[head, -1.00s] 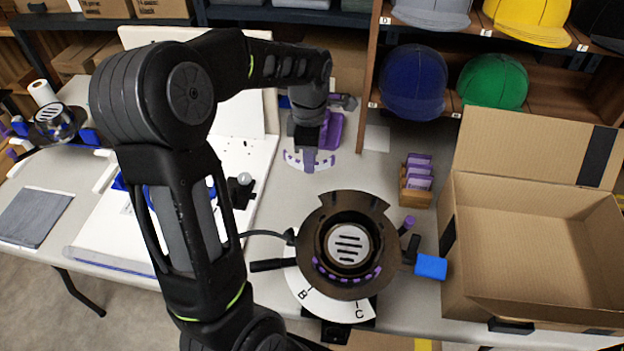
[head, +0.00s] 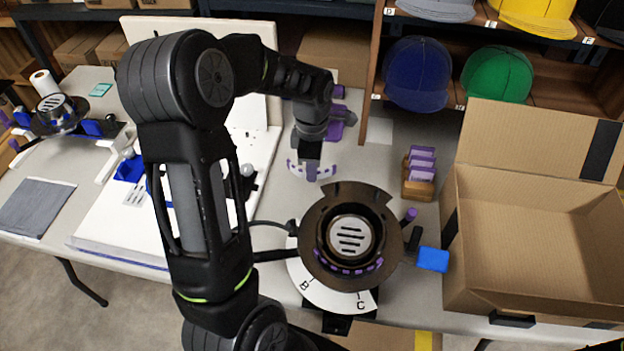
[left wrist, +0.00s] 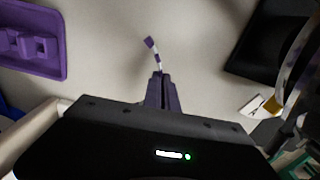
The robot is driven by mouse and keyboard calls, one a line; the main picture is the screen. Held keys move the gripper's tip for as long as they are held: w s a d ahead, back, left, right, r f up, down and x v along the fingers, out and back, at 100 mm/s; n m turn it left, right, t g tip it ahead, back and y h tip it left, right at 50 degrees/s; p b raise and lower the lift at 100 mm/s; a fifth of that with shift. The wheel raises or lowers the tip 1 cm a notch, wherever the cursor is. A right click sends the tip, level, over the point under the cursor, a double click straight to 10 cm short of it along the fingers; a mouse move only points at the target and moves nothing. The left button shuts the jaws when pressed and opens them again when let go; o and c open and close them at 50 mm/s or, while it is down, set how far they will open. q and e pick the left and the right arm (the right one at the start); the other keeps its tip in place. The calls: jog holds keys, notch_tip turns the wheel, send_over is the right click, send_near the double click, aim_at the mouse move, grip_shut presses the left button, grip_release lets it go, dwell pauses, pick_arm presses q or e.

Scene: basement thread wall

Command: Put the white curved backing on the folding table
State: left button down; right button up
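The white curved backing (head: 294,168), a thin arc with purple patches, is at my left gripper (head: 312,172) in the head view. In the left wrist view the gripper's fingers (left wrist: 162,85) are closed together, and the backing (left wrist: 154,52) sticks out past their tips. The fingers hide its middle. The folding table (head: 375,185) is pale grey and lies below the backing. I cannot tell whether the backing touches it. My right gripper is out of view.
A round dark press fixture (head: 318,210) with a white lettered plate stands just in front of the gripper. A purple part (head: 338,125) lies behind it. A wooden holder (head: 418,188), a blue block (head: 432,260) and an open carton (head: 535,240) are to the right. A white board (head: 105,225) lies left.

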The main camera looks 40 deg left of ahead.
pick_arm(q)
jog(key=shift+f, duration=1.85)
jog(key=shift+f, duration=0.1)
jog(key=c, duration=2.2)
grip_release()
jog(key=shift+f, duration=0.1)
jog(key=c, duration=1.7)
grip_release()
notch_tip(320, 180, up, 12)
jog(key=shift+r, duration=0.2)
